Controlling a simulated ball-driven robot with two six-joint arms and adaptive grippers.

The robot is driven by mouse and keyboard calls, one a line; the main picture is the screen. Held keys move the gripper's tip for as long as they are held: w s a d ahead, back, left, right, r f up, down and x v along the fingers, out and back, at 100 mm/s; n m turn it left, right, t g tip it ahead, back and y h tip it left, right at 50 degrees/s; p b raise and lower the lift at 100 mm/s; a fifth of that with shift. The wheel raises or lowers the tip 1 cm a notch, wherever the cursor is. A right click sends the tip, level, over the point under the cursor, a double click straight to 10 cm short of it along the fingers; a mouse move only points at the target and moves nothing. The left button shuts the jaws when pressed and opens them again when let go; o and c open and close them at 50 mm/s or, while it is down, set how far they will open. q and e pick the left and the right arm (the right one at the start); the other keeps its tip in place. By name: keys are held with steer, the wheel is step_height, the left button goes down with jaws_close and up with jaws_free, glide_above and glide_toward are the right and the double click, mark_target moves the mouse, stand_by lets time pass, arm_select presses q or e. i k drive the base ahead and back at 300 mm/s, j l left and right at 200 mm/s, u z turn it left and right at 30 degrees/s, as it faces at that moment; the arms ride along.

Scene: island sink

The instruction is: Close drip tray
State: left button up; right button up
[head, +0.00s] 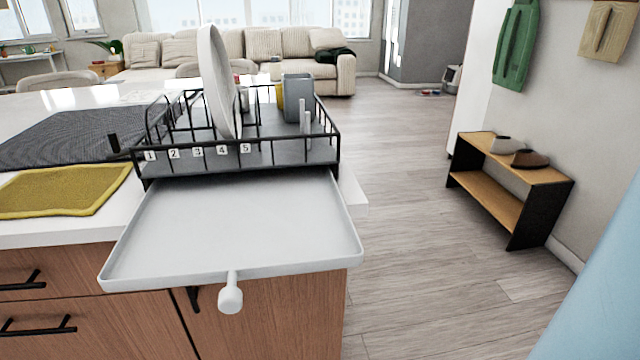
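The light grey drip tray (238,225) is pulled out from under the black dish rack (240,158) and juts past the counter's front edge, over the wooden cabinets. Its round white knob (230,296) sits at the middle of its front rim. The tray's back end is hidden beneath the rack. The rack carries number labels 1 to 5 on its front, a white plate (217,82) standing on edge, a grey cup (298,97) and other small items. Neither of my grippers is in view.
A yellow cloth (64,191) and a dark mat (70,136) lie on the white counter (118,219) to the left. Cabinet handles (38,328) stick out below. Open wooden floor (410,220) lies to the right, with a shoe bench (508,188) by the wall.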

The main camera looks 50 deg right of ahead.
mark_target(231, 227)
steer(key=l+z, duration=0.1)
steer(key=z, duration=0.9)
